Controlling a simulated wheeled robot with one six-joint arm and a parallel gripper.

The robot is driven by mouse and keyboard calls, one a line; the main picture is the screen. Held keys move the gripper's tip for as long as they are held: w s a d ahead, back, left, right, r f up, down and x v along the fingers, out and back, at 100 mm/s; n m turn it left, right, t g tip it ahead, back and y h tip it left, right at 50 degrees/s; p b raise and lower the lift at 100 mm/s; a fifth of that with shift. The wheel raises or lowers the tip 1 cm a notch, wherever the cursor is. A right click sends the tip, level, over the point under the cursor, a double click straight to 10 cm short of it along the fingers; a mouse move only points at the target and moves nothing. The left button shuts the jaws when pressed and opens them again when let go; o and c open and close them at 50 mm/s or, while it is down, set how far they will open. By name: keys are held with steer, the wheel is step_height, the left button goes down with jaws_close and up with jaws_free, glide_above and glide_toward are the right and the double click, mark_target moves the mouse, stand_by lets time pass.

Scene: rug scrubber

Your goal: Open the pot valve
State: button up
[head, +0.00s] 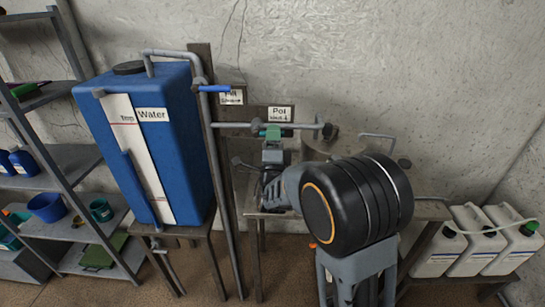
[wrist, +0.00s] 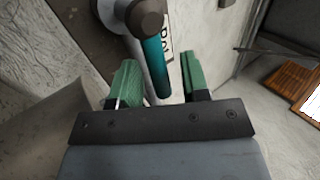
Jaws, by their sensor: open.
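The valve with a teal lever handle (wrist: 156,66) sits on a grey pipe beside a label partly hidden in the wrist view. My gripper (wrist: 160,72) has green fingers spread apart, one on each side of the teal handle in the picture; I cannot tell whether either touches it. In the head view my gripper (head: 271,134) is at the horizontal pipe (head: 236,125), just below the label reading roughly "Pot" (head: 280,113). The handle cannot be told apart from the green fingers there.
A blue water tank (head: 172,90) stands left, with a blue-handled valve (head: 214,88) on its pipe. A shelf rack (head: 60,155) is at far left. White jugs (head: 482,240) stand at right. My arm hides much of the bench centre.

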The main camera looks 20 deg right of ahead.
steer(key=b+v, duration=0.4)
steer(key=v, duration=0.8)
steer(key=shift+s+a+f, duration=0.15)
steer(key=shift+s, duration=0.15)
steer(key=shift+f+b, duration=0.1)
steer(key=shift+b, duration=0.2)
steer(key=b+v, duration=0.9)
steer(key=b, duration=0.8)
steer(key=shift+b, duration=0.4)
